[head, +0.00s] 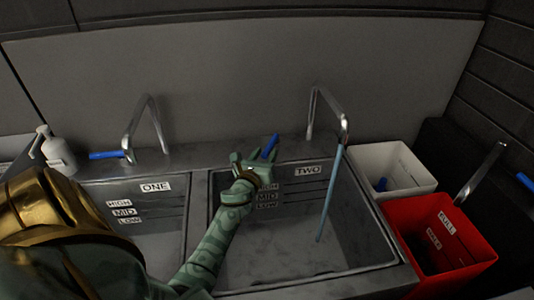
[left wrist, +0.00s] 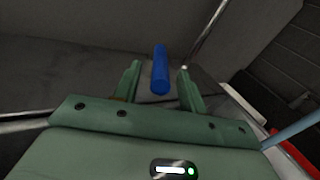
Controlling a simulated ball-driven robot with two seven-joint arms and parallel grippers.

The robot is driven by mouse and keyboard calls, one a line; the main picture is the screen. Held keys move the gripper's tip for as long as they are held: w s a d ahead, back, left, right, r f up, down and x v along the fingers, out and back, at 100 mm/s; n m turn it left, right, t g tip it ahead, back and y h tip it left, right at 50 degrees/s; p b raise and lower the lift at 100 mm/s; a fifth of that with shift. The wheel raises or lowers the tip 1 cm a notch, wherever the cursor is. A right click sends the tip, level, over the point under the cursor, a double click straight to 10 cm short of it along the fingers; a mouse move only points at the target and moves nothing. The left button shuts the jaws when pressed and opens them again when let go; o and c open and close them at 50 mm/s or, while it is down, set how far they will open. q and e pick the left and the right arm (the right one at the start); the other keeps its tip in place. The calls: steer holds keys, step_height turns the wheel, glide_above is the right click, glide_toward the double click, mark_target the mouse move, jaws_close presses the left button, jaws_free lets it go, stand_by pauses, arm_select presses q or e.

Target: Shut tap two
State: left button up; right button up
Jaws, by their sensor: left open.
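Tap two's metal spout (head: 327,99) stands behind the right-hand basin labelled TWO (head: 308,170). A thin blue stream of water (head: 332,190) runs from the spout into that basin. Tap two's blue lever (head: 271,146) tilts up to the right at the basin's back edge. My left gripper (head: 246,162) is open right beside the lever. In the left wrist view the blue lever (left wrist: 160,70) stands between the open fingers of the left gripper (left wrist: 159,85), with a gap on each side. The lever's base is partly hidden. My right gripper is not in view.
Basin one (head: 150,225) and its tap (head: 145,120) with a blue lever (head: 105,155) are at the left, near a white bottle (head: 58,152). A white bin (head: 395,170) and a red bin (head: 440,235) stand right of basin two.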

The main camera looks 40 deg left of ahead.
arm_select(q)
steer(key=shift+x, duration=0.85)
jaws_close()
steer(key=shift+s+a+m+t+h, duration=0.25)
steer(key=shift+a+m+h, duration=0.35)
steer(key=shift+h, duration=0.4)
steer(key=shift+a+f+m+t+h+b, duration=0.15)
steer(key=shift+a+m+t+h+b, duration=0.1)
steer(key=shift+m+h+b, duration=0.3)
steer(key=shift+a+m+h+b, duration=0.1)
steer(key=shift+m+h+b, duration=0.25)
steer(key=shift+h, duration=0.4)
